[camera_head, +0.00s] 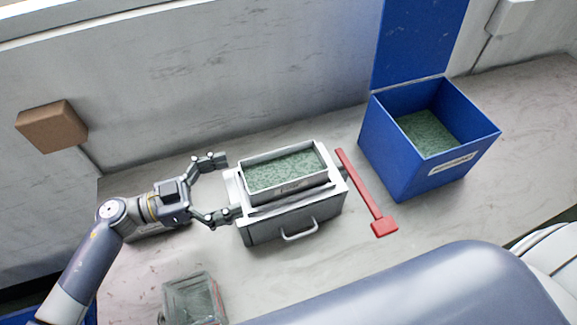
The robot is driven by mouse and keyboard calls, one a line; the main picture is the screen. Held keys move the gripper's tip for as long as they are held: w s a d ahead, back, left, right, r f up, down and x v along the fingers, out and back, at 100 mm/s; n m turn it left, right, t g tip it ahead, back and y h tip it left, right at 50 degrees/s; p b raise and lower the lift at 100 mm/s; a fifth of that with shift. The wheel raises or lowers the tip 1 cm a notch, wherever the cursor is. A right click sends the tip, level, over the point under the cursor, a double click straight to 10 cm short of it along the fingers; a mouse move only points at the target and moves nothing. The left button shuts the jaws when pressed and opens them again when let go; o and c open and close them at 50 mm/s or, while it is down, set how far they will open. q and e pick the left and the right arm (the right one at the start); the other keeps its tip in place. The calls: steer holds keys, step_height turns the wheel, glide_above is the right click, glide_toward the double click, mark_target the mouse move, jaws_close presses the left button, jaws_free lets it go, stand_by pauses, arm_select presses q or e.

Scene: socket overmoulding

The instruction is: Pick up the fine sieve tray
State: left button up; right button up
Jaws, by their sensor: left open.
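What looks like the fine sieve tray (291,189) is a pale rectangular tray filled with green granules, with a small label on its front. It sits on top of a grey box (262,229) with a front handle, in the middle of the head view. My left gripper (226,188) is open at the left end of the tray and box. Its fingers are spread, one toward the back corner and one by the front corner. Whether the front finger touches the box I cannot tell. My right gripper is not in view.
A red scraper-like tool (362,190) lies just right of the box. A blue bin (400,160) with raised lid and green granules stands further right. A clear container (193,300) stands at the front left. A brown block (52,127) is at the wall.

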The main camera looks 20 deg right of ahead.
mark_target(274, 183)
arm_select(q)
steer(key=d, duration=0.3)
steer(key=shift+s+d+r+p, duration=0.2)
steer(key=shift+d+p, duration=0.1)
steer(key=shift+d, duration=0.1)
steer(key=shift+w+d, duration=0.1)
steer(key=shift+d, duration=0.15)
steer(key=d+p, duration=0.1)
steer(key=d, duration=0.4)
steer(key=shift+w, duration=0.2)
steer(key=shift+d+f, duration=0.1)
steer(key=shift+d, duration=0.1)
steer(key=shift+a, duration=0.1)
steer(key=c, duration=1.4)
steer(key=shift+c, duration=0.2)
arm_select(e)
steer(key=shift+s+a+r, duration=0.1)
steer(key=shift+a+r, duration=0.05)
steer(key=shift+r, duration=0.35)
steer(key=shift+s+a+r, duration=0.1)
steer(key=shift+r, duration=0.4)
arm_select(q)
steer(key=shift+c, duration=0.2)
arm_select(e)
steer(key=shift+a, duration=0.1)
